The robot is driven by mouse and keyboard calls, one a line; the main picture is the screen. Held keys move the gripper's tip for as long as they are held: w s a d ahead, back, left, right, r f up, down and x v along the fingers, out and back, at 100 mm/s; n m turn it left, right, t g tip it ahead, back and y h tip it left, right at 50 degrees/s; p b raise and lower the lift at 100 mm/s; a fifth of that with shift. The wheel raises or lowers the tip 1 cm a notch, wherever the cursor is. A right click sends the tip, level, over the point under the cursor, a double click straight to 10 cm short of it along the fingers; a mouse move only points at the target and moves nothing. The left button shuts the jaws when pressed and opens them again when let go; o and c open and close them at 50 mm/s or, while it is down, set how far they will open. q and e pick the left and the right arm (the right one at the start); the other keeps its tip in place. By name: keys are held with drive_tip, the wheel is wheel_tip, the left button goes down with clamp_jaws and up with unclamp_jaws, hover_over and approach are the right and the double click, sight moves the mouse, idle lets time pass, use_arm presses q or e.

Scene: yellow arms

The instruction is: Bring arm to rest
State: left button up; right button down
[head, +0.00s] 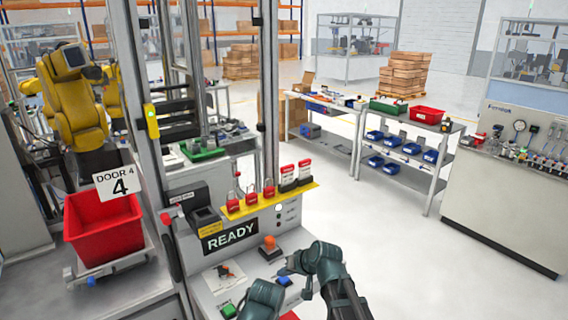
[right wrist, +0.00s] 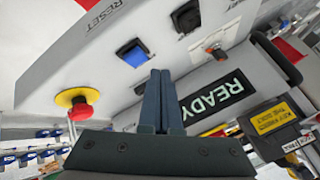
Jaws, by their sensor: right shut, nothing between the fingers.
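My right arm (head: 330,265) reaches in from the bottom right of the head view, over the sloped control panel below the READY sign. My right gripper (head: 284,270) is small there, close to the blue button (head: 285,281). In the right wrist view the two dark fingers (right wrist: 160,88) lie together with nothing between them. They point at the panel, between the blue button (right wrist: 133,53) and the READY sign (right wrist: 222,97); I cannot tell if they touch it. A dark arm part of mine (head: 262,298) shows at the bottom; no left gripper can be made out.
A red emergency button (right wrist: 80,112) on a yellow ring is left of the fingers. Red padlocks (head: 251,196) hang on a yellow rail above the panel. A red bin (head: 103,225) stands left, by the yellow robot arm (head: 72,100). Open floor (head: 400,265) lies right.

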drive_tip(key=s+d+f+n+g+h+b, duration=0.1)
drive_tip(key=s+d+f+g+h, duration=0.1)
drive_tip(key=s, duration=0.5)
drive_tip(key=s+d+f+n+g+h+b, duration=0.1)
drive_tip(key=s+f, duration=0.3)
drive_tip(key=s, duration=0.4)
drive_tip(key=s+d+f+n+g+h+b, duration=0.1)
drive_tip(key=s+d+f+g+h, duration=0.2)
drive_tip(key=s, duration=0.5)
drive_tip(key=shift+n+h, duration=0.3)
drive_tip(key=shift+h, duration=0.2)
drive_tip(key=shift+w, duration=0.1)
